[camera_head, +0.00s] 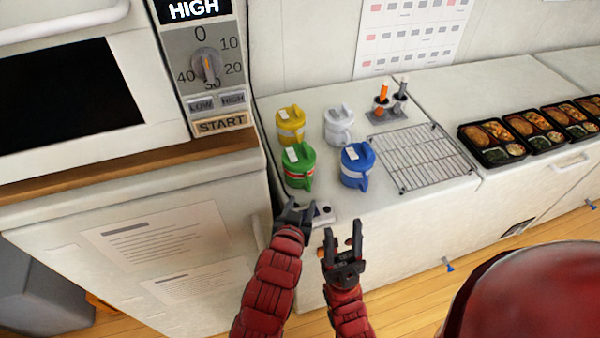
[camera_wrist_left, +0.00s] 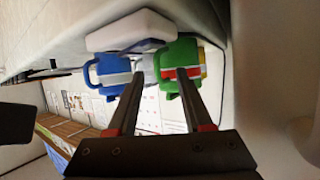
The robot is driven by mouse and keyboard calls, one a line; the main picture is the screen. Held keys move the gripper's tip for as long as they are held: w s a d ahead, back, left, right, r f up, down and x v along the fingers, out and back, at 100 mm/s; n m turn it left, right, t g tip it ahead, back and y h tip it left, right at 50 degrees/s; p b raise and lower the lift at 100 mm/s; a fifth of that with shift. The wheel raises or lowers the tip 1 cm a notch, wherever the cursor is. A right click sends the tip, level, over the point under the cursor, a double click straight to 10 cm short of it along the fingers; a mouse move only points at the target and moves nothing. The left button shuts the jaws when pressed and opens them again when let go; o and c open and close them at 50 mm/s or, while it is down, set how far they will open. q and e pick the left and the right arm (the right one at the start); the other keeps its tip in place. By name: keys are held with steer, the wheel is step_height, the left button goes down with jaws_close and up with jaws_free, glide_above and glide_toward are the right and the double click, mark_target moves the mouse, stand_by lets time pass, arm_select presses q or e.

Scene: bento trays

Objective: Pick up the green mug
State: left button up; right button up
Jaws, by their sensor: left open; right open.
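The green mug (camera_head: 299,166) stands on the white counter at the front left of a group of mugs, with a red and white band and a white patch on its lid. It also shows in the left wrist view (camera_wrist_left: 181,55), upside down beyond the fingers. My left gripper (camera_head: 295,207) is open and empty, just in front of the green mug at the counter's front edge; in the left wrist view its fingers (camera_wrist_left: 160,88) point toward the mug. My right gripper (camera_head: 343,240) is open and empty, in front of the counter and to the right.
A blue mug (camera_head: 356,165) stands right of the green one, a yellow mug (camera_head: 290,125) behind it and a white mug (camera_head: 339,126) behind the blue. A small white device (camera_head: 322,214) lies by the left gripper. A wire rack (camera_head: 418,158) and bento trays (camera_head: 493,145) are right; the microwave (camera_head: 75,85) is left.

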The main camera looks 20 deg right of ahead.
mark_target(308, 190)
arm_select(q)
steer(key=shift+w+d+f+p, duration=0.1)
steer(key=shift+w+d+p, duration=0.35)
steer(key=shift+w, duration=0.25)
steer(key=p+x, duration=0.1)
steer(key=x, duration=0.2)
steer(key=shift+s+d+p, duration=0.1)
steer(key=shift+p, duration=0.25)
steer(key=shift+w+d+f, duration=0.15)
steer(key=shift+w, duration=0.15)
steer(key=shift+w+f, duration=0.15)
steer(key=shift+f, duration=0.1)
jaws_close()
